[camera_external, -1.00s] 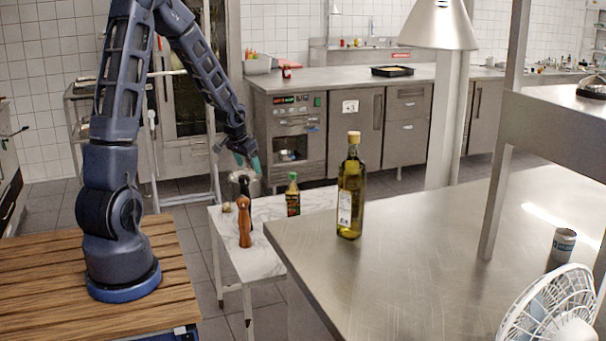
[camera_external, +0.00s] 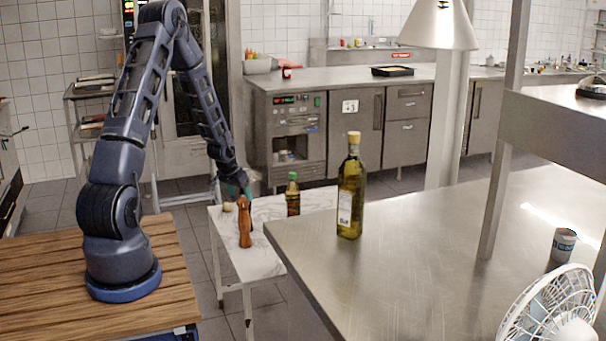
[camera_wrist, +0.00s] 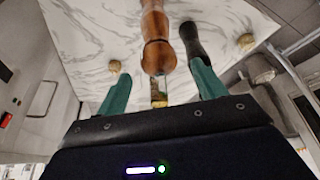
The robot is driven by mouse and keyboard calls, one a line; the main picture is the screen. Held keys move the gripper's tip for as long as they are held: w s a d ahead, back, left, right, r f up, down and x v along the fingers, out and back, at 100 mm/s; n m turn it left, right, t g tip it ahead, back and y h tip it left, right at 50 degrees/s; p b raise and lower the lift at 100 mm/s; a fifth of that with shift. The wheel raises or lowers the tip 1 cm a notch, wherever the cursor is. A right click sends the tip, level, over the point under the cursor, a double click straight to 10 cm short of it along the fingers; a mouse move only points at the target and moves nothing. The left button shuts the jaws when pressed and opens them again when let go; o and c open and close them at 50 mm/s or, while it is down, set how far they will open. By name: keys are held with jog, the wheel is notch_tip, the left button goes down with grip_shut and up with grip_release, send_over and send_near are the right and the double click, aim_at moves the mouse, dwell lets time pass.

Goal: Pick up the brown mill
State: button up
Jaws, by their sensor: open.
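The brown mill (camera_external: 245,224) stands upright near the front of a small white marble table (camera_external: 262,257). In the wrist view the brown mill (camera_wrist: 154,30) shows at the top middle, between the lines of the two green fingers. My gripper (camera_external: 238,188) is low over the table, just behind the mill in the outside view. Its fingers (camera_wrist: 161,80) are apart, with nothing clearly held between them. A black mill (camera_wrist: 190,40) stands close to the brown one and lines up with the right fingertip; I cannot tell if they touch.
A small dark bottle with a green cap (camera_external: 293,197) stands right of the mills. A small round tan object (camera_external: 227,207) lies to the left. A tall oil bottle (camera_external: 350,190) stands on the steel counter (camera_external: 420,265), whose edge is close to the marble table.

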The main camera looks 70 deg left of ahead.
aim_at(242, 199)
jog(key=shift+x, duration=2.95)
grip_shut()
